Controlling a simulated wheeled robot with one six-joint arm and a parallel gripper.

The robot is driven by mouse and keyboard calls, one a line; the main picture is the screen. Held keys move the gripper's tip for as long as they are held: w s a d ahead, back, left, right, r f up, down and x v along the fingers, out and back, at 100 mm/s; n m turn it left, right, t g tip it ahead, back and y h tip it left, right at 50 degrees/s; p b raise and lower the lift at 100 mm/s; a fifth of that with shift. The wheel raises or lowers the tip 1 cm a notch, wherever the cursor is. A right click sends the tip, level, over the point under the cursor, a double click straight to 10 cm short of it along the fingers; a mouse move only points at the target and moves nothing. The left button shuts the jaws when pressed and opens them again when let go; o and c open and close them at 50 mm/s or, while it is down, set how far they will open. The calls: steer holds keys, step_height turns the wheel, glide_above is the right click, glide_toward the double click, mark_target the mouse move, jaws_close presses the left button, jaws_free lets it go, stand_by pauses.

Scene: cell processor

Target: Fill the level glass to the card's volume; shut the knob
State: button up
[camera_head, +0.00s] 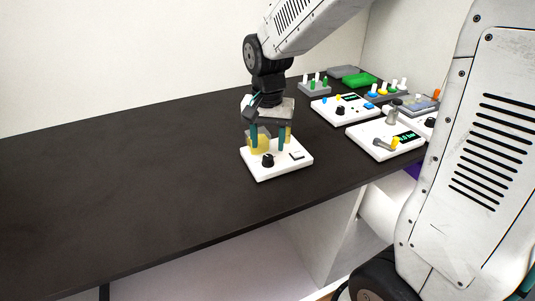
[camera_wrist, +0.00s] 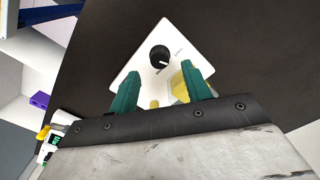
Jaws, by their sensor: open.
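A white device base (camera_head: 278,168) stands on the dark bench. It carries a black round knob (camera_head: 268,160), a yellow-tinted vessel (camera_head: 258,143) that looks like the level glass, and a small display or card (camera_head: 297,155). My gripper (camera_head: 268,140) is over this device, fingers pointing down, open. In the wrist view my gripper (camera_wrist: 165,85) has its two green fingers apart, with the knob (camera_wrist: 159,55) beyond the fingertips and in no contact that I can see. The yellow vessel (camera_wrist: 180,85) is partly hidden behind the right finger. The card's writing is unreadable.
To the right stand white devices (camera_head: 385,138) and (camera_head: 342,108), the nearer with a yellow-tipped lever. A green block (camera_head: 361,80) and racks with coloured caps (camera_head: 314,86) are behind. The bench (camera_head: 120,180) left of the device is clear; its front edge runs close by.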

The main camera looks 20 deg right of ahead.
mark_target(268, 156)
steer(key=shift+f, duration=2.4)
steer(key=shift+c, duration=0.3)
steer(key=c, duration=0.9)
steer(key=shift+n, duration=2.5)
steer(key=shift+c, duration=0.2)
steer(key=o, duration=1)
step_height(268, 156, up, 8)
steer(key=shift+f, duration=0.1)
